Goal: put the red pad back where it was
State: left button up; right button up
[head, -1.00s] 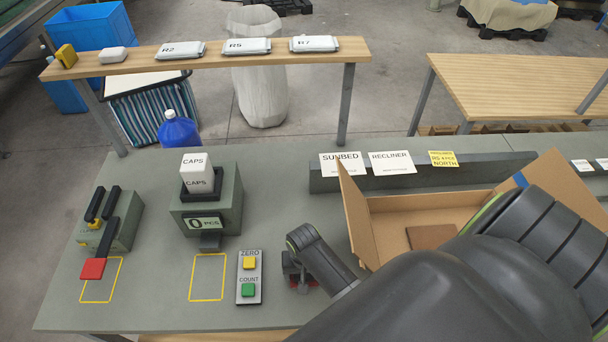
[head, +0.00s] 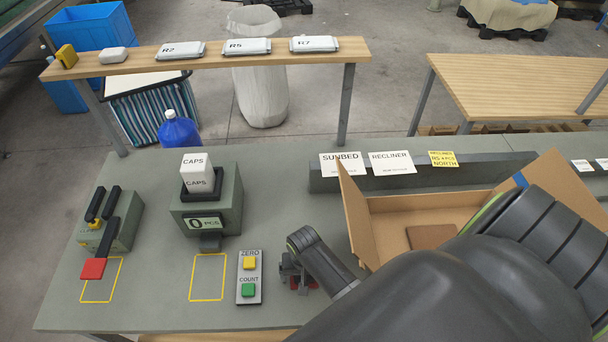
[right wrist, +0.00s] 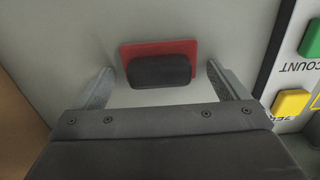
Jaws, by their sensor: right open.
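The red pad (right wrist: 160,50) lies flat on the grey table in the right wrist view, with a black block-like grip (right wrist: 160,71) on top. My right gripper (right wrist: 158,72) is open, one finger on each side of the grip and apart from it. In the head view the right gripper (head: 295,276) is low over the table, right of the ZERO/COUNT button box (head: 249,277). It hides most of the pad, with only a bit of red (head: 312,283) showing. My left gripper is not in view.
An open cardboard box (head: 363,214) stands right of the gripper. At left are a lever device with a red end plate (head: 93,268), a counter reading 0 PCS (head: 205,223), and two yellow table outlines (head: 208,299).

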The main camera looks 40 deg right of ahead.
jog(key=shift+r, duration=0.55)
notch_tip(320, 180, up, 11)
jog(key=b, duration=0.1)
jog(key=shift+s+a, duration=0.1)
dwell(0.4)
